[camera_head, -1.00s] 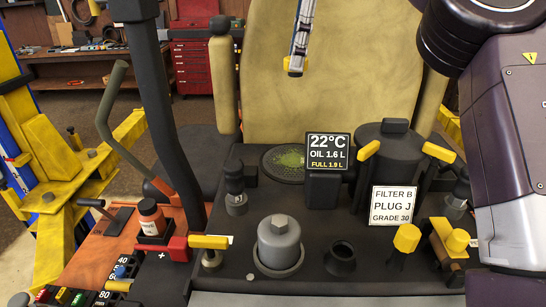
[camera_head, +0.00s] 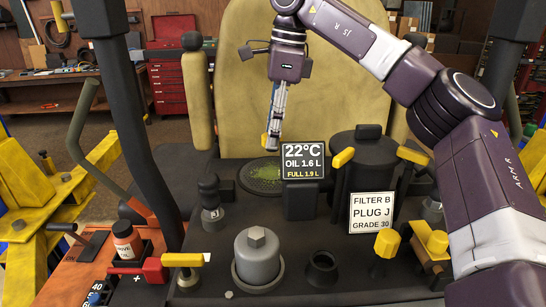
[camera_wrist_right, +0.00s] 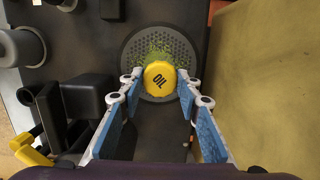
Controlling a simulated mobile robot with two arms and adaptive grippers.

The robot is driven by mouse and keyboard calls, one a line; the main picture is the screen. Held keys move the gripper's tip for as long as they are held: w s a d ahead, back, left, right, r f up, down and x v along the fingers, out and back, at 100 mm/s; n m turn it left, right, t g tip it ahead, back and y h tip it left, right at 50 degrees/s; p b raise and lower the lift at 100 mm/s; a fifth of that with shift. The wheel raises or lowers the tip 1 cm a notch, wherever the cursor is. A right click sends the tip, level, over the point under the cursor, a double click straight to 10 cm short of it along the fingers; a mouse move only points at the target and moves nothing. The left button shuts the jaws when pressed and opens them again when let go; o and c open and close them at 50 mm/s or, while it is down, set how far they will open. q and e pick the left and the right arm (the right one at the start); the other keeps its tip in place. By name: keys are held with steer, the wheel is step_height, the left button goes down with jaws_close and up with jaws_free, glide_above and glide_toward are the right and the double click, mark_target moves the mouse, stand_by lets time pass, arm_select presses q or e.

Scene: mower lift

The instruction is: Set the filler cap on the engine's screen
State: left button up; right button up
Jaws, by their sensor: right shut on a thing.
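The filler cap is yellow, marked OIL (camera_wrist_right: 159,78), and my right gripper (camera_wrist_right: 159,84) is shut on it, one finger on each side. In the head view the right gripper (camera_head: 272,135) points down, with a yellow bit of the cap (camera_head: 268,141) at its tips. The engine's screen (camera_head: 258,178) is a round dark mesh with green clippings, behind the grey filter. In the wrist view the screen (camera_wrist_right: 138,48) lies behind the cap, which covers part of it. The cap appears a little above the screen; the exact gap cannot be told. My left gripper is out of view.
A display (camera_head: 303,161) reading OIL 1.6 L stands right beside the screen. A black open neck (camera_head: 322,268), a grey filter (camera_head: 257,257) and a black canister (camera_head: 362,170) with a sign (camera_head: 371,213) stand nearby. The tan seat (camera_head: 240,110) rises behind.

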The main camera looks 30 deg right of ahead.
step_height(320, 180, down, 6)
steer(key=shift+s+a+r+p, duration=0.1)
steer(key=shift+a+r+p, duration=0.05)
steer(key=shift+p, duration=0.65)
steer(key=shift+f, duration=0.2)
steer(key=shift+f, duration=0.15)
steer(key=o, duration=1.2)
